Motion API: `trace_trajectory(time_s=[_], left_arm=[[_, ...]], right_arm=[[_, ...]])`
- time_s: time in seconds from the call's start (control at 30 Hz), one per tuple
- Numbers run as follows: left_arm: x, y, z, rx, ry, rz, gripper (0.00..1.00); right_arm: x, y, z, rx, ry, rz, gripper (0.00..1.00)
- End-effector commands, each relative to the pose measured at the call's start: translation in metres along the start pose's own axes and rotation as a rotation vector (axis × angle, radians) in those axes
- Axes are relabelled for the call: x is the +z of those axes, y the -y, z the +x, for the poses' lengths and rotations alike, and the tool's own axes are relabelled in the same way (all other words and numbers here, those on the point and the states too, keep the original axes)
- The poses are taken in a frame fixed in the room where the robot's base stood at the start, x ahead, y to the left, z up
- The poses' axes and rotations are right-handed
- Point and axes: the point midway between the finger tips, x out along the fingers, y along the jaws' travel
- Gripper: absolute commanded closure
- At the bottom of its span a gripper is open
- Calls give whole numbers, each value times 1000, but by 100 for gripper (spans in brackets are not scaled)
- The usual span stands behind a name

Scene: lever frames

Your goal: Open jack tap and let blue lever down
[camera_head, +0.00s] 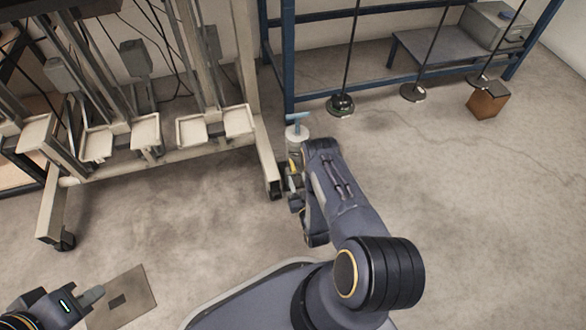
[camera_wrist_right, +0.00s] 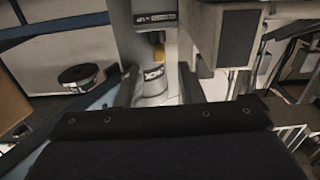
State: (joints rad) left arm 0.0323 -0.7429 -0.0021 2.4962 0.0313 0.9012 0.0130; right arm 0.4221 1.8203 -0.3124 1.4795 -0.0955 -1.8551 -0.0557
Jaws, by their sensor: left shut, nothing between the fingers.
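A white cylindrical jack (camera_head: 296,133) stands on the floor beside the cream frame's right foot. A light blue T-shaped piece (camera_head: 297,117) sits on top of it; I cannot tell whether this is the tap or the lever. The right wrist view shows the white labelled jack body (camera_wrist_right: 154,85) with a yellow part (camera_wrist_right: 158,50) above it. My right gripper (camera_head: 294,178) is just in front of the jack, partly hidden by its arm. In the wrist view its fingers (camera_wrist_right: 158,90) look apart, with the jack beyond the gap. My left gripper (camera_head: 97,294) is shut and empty at lower left.
A cream wheeled frame (camera_head: 252,60) with several trays stands at left. A blue rack (camera_head: 288,60) is behind the jack. Round-based poles (camera_head: 341,106) and a brown block (camera_head: 486,104) stand at right. A flat plate (camera_head: 125,297) lies near my left gripper. Middle floor is clear.

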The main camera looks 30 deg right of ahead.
Motion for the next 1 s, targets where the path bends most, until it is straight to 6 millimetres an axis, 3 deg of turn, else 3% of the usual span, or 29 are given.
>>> trace_trajectory(time_s=[0.1, 0.3, 0.67, 0.93, 1.0], left_arm=[[5, 5, 10, 0, 0, 0, 100], [9, 8, 17, 0, 0, 0, 100], [9, 8, 18, 0, 0, 0, 100], [9, 8, 18, 0, 0, 0, 100], [9, 8, 18, 0, 0, 0, 100]], right_arm=[[3, 0, 22, 0, -2, -1, 65], [2, 0, 46, 1, -1, -1, 65], [0, 0, 53, 1, 3, 0, 65], [1, 0, 52, 1, 2, 0, 100], [1, 0, 52, 1, 3, 0, 100]])
